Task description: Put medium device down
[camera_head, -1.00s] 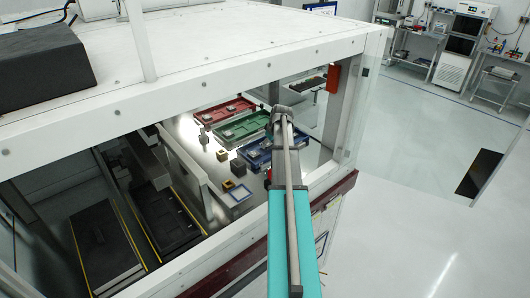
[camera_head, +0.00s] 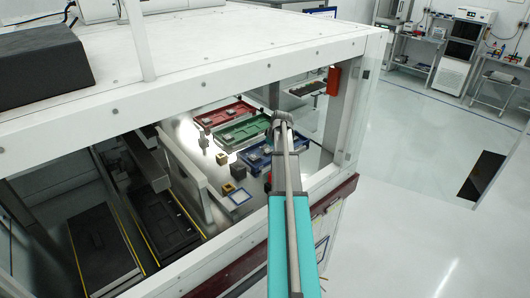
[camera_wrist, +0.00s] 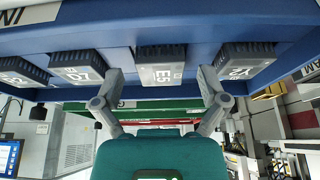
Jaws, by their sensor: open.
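In the wrist view a grey, ribbed device marked E5 (camera_wrist: 162,72) sits at the edge of the blue tray (camera_wrist: 200,38). My gripper (camera_wrist: 160,78) is open, with one finger on each side of this device in the picture. I cannot tell whether the fingers touch it. Similar devices marked D7 (camera_wrist: 78,68) and others (camera_wrist: 243,66) stand along the same tray. Which one is the medium device is not clear. In the head view the blue tray (camera_head: 248,158) is partly behind my arm, which hides my gripper.
Green (camera_head: 240,131) and red (camera_head: 222,114) trays lie behind the blue one. The white enclosure frame (camera_head: 240,228) surrounds the opening my arm reaches through.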

